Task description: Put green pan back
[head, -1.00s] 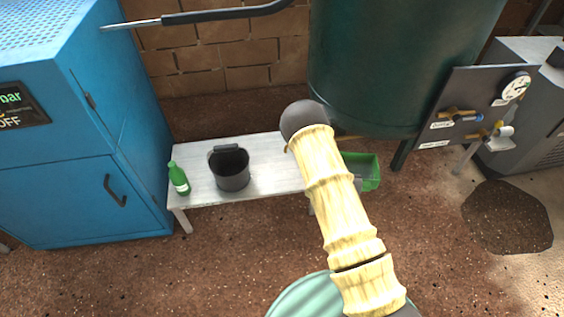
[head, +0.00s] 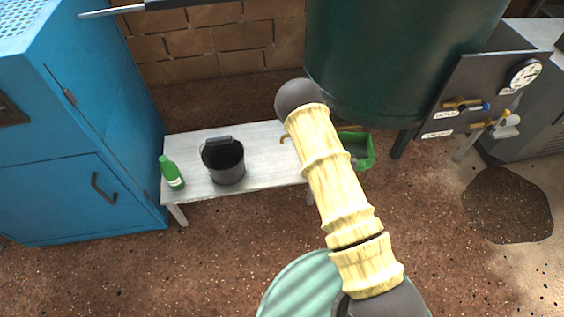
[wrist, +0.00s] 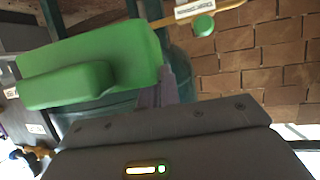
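The green pan (head: 367,150), a shallow open tray with a grey inside, shows just right of my arm in the head view, in front of the dark green tank. In the wrist view the green pan (wrist: 135,52) fills the upper left, close in front of my gripper (wrist: 168,88). A grey finger meets the pan's right edge, and the gripper appears shut on it. The other finger is hidden. In the head view my arm hides the gripper itself.
A pale bench (head: 262,146) holds a black bucket (head: 228,165) and a green bottle (head: 172,174). A blue cabinet (head: 70,140) stands at left. The large tank (head: 385,70) and a valve panel (head: 470,95) are at right.

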